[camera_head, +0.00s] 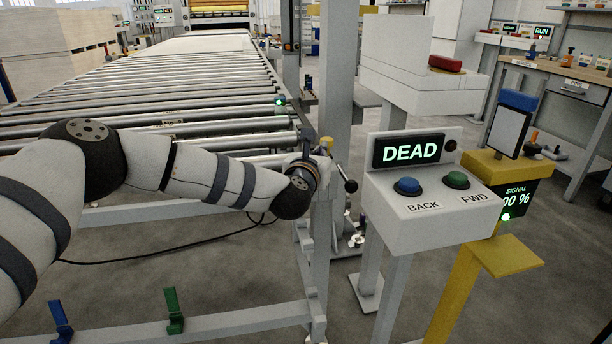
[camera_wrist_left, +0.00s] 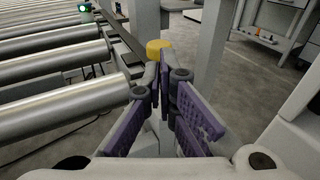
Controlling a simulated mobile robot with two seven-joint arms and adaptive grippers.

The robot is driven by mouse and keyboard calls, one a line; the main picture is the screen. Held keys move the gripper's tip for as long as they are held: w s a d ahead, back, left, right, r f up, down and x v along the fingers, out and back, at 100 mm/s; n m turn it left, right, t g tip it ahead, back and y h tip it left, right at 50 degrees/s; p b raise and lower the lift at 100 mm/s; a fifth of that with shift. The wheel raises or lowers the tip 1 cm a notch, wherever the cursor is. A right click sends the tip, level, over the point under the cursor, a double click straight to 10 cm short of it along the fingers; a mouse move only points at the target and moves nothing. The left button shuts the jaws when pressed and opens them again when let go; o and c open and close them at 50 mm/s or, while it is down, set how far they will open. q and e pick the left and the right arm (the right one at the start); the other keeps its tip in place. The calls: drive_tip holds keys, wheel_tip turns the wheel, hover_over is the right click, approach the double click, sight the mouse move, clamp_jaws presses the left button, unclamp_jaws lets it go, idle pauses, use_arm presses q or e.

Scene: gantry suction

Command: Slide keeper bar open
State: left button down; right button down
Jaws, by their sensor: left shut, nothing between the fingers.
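A yellow knob (camera_head: 327,142) stands at the near right corner of the roller conveyor. It also shows in the left wrist view (camera_wrist_left: 158,47), just beyond my fingertips. A dark bar (camera_wrist_left: 124,38) runs along the conveyor's side rail beside the knob; I cannot tell for certain whether this is the keeper bar. My left gripper (camera_wrist_left: 163,82) has purple-padded fingers, shut and empty, close in front of the knob. Whether they touch it is unclear. In the head view my left wrist largely hides the gripper. My right gripper is in neither view.
Conveyor rollers (camera_head: 180,85) lie left of the gripper. A black ball-ended lever (camera_head: 350,185) sticks out right of it. A control box (camera_head: 425,200) reading DEAD, with BACK and FWD buttons, stands to the right. A grey post (camera_head: 336,70) rises behind. A yellow signal stand (camera_head: 490,170) is farther right.

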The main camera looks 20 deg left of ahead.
use_arm(q)
drive_tip(key=s+d+r, duration=0.1)
drive_tip(key=s, duration=0.8)
drive_tip(key=shift+s, duration=0.15)
drive_tip(key=shift+d+p, duration=0.1)
drive_tip(key=shift+p, duration=0.2)
